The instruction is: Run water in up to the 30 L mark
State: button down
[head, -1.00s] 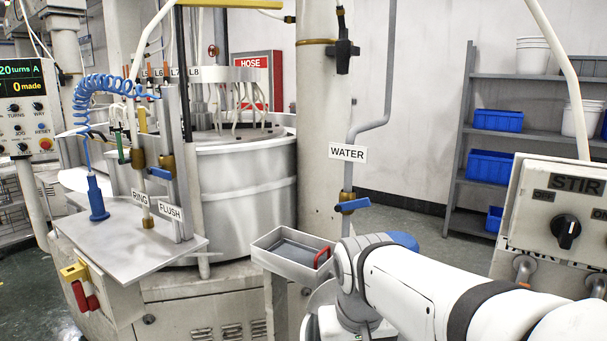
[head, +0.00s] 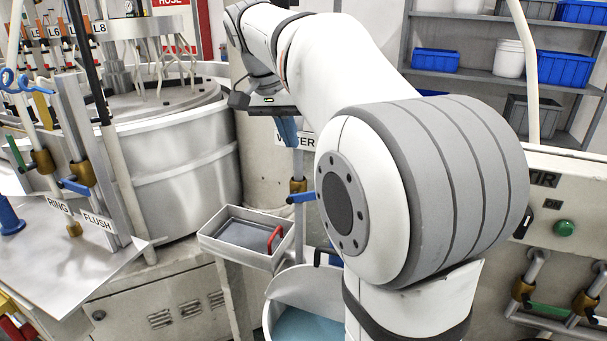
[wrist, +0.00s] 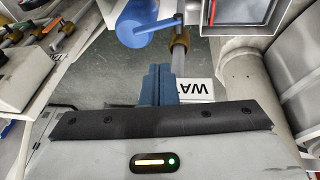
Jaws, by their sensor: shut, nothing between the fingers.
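The water pipe carries a brass valve (head: 298,186) with a blue lever (head: 302,197) set roughly crosswise to the pipe. The lever also shows in the wrist view (wrist: 152,29). My gripper (head: 289,143) is shut and empty, its blue fingers above the valve, in front of the WATER sign (head: 308,138) and partly covering it. In the wrist view my fingers (wrist: 160,72) point toward the valve, apart from the lever. A pale round tank (head: 283,290) below holds light blue liquid (head: 308,328). My arm hides part of the tank; no litre marks are visible.
The RING and FLUSH valves (head: 77,172) and a large drum (head: 185,165) are farther left. The STIR panel (head: 567,190) is at right.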

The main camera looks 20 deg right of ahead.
jog(key=s+x, duration=0.1)
jog(key=x, duration=0.9)
jog(key=shift+s+f+p, duration=0.25)
jog(key=shift+f+p, duration=0.05)
jog(key=shift+p, duration=0.15)
